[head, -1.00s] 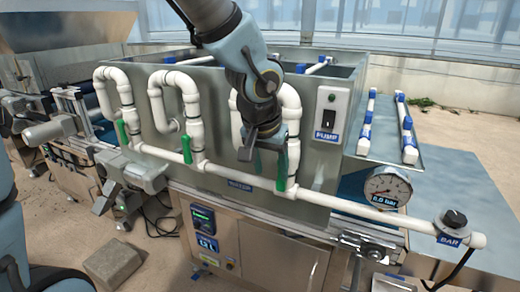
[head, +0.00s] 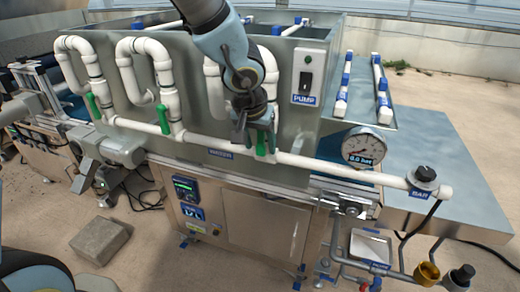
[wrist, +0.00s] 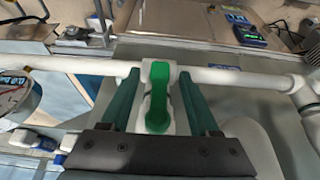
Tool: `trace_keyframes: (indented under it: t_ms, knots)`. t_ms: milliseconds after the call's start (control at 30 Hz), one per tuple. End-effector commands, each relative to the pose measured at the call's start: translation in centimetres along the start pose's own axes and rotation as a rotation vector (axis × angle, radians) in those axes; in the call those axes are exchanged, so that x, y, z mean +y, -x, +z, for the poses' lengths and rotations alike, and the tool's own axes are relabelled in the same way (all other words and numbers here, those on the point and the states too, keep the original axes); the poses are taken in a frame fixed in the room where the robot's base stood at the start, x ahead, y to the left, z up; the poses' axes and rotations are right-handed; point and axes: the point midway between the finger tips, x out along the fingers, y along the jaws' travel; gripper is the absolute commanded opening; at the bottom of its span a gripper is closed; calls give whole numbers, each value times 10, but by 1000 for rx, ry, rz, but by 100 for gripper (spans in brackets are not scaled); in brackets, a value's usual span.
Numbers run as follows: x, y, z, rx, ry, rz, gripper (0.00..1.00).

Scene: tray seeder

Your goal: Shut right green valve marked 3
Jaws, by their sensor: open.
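The right green valve (head: 262,144) is the rightmost of three green handles on the white pipework at the tank's front. Its handle hangs down, in line with its vertical pipe. In the wrist view the green handle (wrist: 159,95) stands between the two teal fingers of my gripper (wrist: 159,74), crosswise to the horizontal pipe. The fingers are open, with a gap visible on each side of the handle. In the head view my gripper (head: 259,126) hides the valve's upper part. No number 3 is legible.
The middle green valve (head: 164,118) and left green valve (head: 93,105) hang similarly. The horizontal white pipe (head: 330,167) leads right to a gauge (head: 364,147) reading 0.0 bar and a black knob (head: 425,174). A pump switch (head: 308,78) is on the tank wall.

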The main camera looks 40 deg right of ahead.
Motion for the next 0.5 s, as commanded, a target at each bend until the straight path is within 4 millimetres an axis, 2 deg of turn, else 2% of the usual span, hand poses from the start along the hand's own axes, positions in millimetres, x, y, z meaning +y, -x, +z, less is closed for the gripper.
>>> trace_keyframes:
  t_ms: [100,400,500]
  knots:
    - [1,-8,0,0,-1,1,62]
    - [0,-9,0,0,1,0,62]
    - [0,-9,0,0,1,0,52]
